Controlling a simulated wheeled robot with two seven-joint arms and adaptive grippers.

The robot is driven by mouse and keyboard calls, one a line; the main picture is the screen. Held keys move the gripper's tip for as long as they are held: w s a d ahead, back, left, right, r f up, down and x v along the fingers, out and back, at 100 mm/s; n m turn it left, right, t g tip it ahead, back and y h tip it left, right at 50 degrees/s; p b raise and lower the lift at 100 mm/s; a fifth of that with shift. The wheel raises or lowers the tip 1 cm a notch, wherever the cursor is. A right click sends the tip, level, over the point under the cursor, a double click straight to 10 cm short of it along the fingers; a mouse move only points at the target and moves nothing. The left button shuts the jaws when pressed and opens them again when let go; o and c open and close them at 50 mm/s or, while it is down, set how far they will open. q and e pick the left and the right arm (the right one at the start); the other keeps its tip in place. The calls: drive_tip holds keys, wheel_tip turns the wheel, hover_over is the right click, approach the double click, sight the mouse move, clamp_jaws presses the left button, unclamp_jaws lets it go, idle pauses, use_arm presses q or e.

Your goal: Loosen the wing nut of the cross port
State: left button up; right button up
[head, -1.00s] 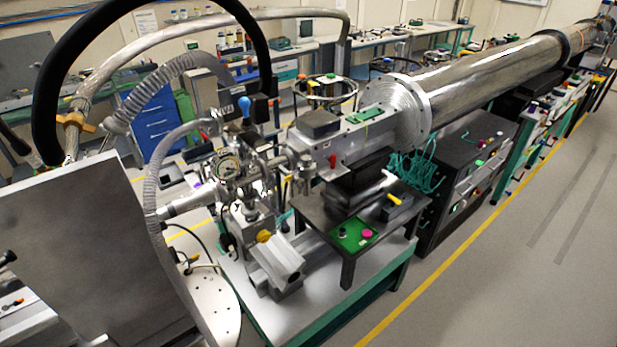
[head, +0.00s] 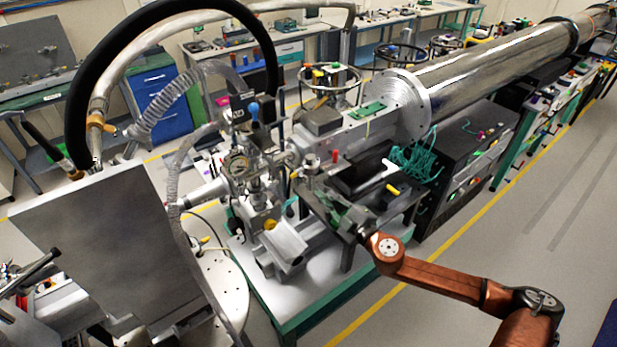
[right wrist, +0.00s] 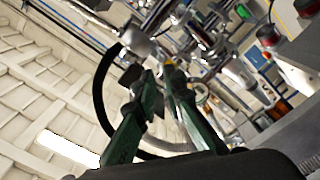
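The metal cross port assembly (head: 247,178), with a round gauge, stands left of centre in the head view. Its wing nut is too small to tell apart from the clamps and fittings. My right gripper (head: 318,194) is just right of the cross assembly, over the small black table, pointing left toward the fittings. In the right wrist view its two green fingers (right wrist: 161,76) stand apart with a narrow gap and nothing visible between them. Shiny metal fittings (right wrist: 137,42) lie beyond the fingertips; contact cannot be told. My left gripper is not in view.
A large grey panel (head: 100,245) fills the left front. A ribbed grey hose (head: 180,165) and a thick black hose (head: 275,60) arch around the cross. The long steel tube (head: 490,55) runs to the back right. The floor at right is free.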

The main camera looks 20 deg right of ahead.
sight(305, 177)
drive_tip(key=p+x, duration=0.1)
drive_tip(key=x, duration=0.5)
drive_tip(key=shift+w, duration=0.15)
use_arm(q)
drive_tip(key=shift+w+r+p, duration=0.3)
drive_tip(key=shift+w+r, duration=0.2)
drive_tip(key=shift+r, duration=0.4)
use_arm(e)
drive_tip(key=shift+w+a+f, duration=0.1)
drive_tip(key=shift+w+a, duration=0.1)
drive_tip(key=shift+w, duration=0.35)
drive_tip(key=shift+c, duration=0.7)
clamp_jaws()
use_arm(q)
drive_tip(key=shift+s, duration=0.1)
